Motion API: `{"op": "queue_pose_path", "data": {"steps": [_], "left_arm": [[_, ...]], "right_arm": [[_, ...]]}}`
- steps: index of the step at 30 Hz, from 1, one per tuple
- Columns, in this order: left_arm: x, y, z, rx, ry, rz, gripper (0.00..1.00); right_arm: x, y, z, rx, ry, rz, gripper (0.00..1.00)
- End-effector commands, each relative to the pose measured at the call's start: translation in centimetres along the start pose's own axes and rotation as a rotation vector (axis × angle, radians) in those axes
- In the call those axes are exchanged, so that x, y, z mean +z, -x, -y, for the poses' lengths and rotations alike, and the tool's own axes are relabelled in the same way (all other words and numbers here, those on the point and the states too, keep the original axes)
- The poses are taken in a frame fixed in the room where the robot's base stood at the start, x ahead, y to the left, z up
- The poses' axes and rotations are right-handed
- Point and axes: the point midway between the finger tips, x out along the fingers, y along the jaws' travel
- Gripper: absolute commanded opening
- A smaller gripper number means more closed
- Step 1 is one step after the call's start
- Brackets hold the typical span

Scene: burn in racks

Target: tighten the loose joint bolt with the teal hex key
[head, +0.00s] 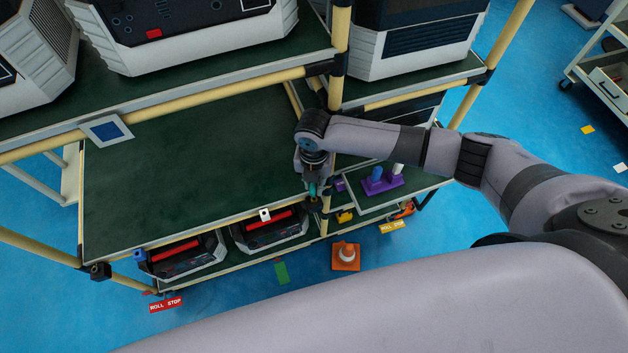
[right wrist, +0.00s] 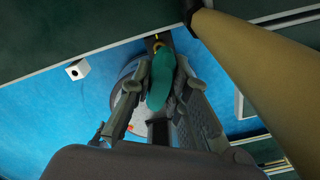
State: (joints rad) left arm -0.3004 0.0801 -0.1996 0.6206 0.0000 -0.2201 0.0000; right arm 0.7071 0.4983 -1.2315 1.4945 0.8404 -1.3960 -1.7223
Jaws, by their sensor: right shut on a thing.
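My right gripper (head: 312,186) is at the front post of the rack, at the right end of the middle shelf's front edge. It is shut on the teal hex key (right wrist: 160,82), whose rounded handle shows between the fingers in the right wrist view. A small teal patch of it also shows in the head view. The key's far end points at a dark joint (head: 315,203) on the post. The joint bolt itself is hidden or too small to make out, so I cannot tell whether the key is seated in it. My left gripper is not in view.
The middle shelf (head: 190,165) is bare green. A purple holder (head: 381,184) with blue and white pieces stands on the side shelf at right. A tan post (right wrist: 250,70) runs close beside the gripper.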

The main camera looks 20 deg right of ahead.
Motion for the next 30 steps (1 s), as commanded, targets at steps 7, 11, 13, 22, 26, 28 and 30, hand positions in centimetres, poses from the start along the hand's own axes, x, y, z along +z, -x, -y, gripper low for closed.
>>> {"op": "queue_pose_path", "data": {"steps": [7,11,13,22,26,28,30], "left_arm": [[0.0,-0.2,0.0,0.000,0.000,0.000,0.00],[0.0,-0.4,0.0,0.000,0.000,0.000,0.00],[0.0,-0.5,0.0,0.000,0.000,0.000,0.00],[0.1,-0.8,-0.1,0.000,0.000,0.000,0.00],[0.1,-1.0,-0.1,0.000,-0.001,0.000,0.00],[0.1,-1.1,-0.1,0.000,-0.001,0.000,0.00],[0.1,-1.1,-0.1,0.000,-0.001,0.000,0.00]], "right_arm": [[0.0,-0.3,0.0,0.000,0.000,0.000,0.00],[0.0,-0.6,0.0,0.000,0.000,0.000,0.00],[0.0,-0.8,0.0,0.000,0.000,0.000,0.00],[0.0,-1.4,0.0,0.000,0.000,0.000,0.00],[0.0,-1.6,0.0,0.000,0.000,0.000,0.00],[0.0,-1.8,0.0,0.001,0.000,0.000,0.00],[0.0,-1.7,0.0,0.001,0.000,0.000,0.18]]}}
